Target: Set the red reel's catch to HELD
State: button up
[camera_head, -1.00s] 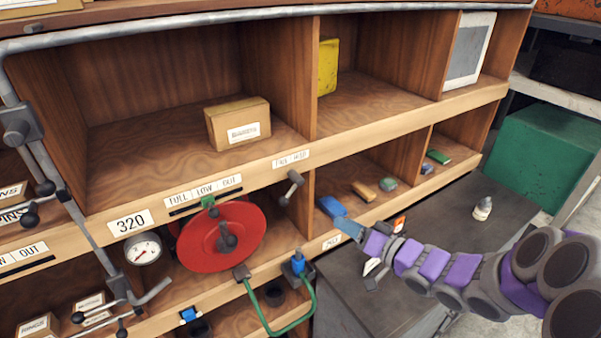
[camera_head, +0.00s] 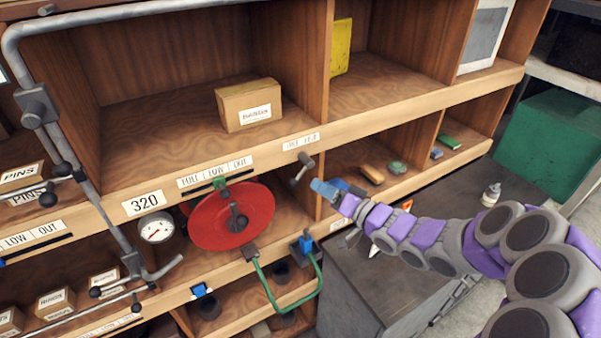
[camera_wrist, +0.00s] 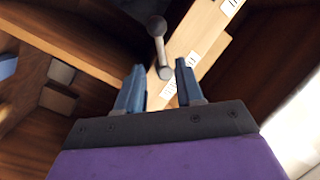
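The red reel (camera_head: 215,222) sits in the lower shelf bay, with a dark crank at its middle. The catch (camera_head: 302,168), a short grey lever with a round knob, is on the shelf edge to the reel's upper right, under a small two-word label (camera_head: 300,142) too small to read surely. My gripper (camera_head: 325,188) is just right of and below the catch, apart from it. In the wrist view, the catch lever (camera_wrist: 158,45) runs from a ball at the top to an end between and beyond my blue fingertips (camera_wrist: 158,82). The fingers are apart with nothing gripped.
A FULL/LOW/OUT strip (camera_head: 215,173) with a green slider is above the reel. A gauge (camera_head: 156,230) and bent grey pipe (camera_head: 120,240) are left. A green hose (camera_head: 285,300) hangs below. A grey cabinet (camera_head: 370,290) stands below my arm.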

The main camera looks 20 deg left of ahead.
aim_at(301, 176)
jog(key=shift+p+x, duration=0.35)
jog(key=shift+x, duration=3.9)
jog(key=shift+d, duration=0.1)
jog(key=shift+c, duration=0.4)
grip_shut()
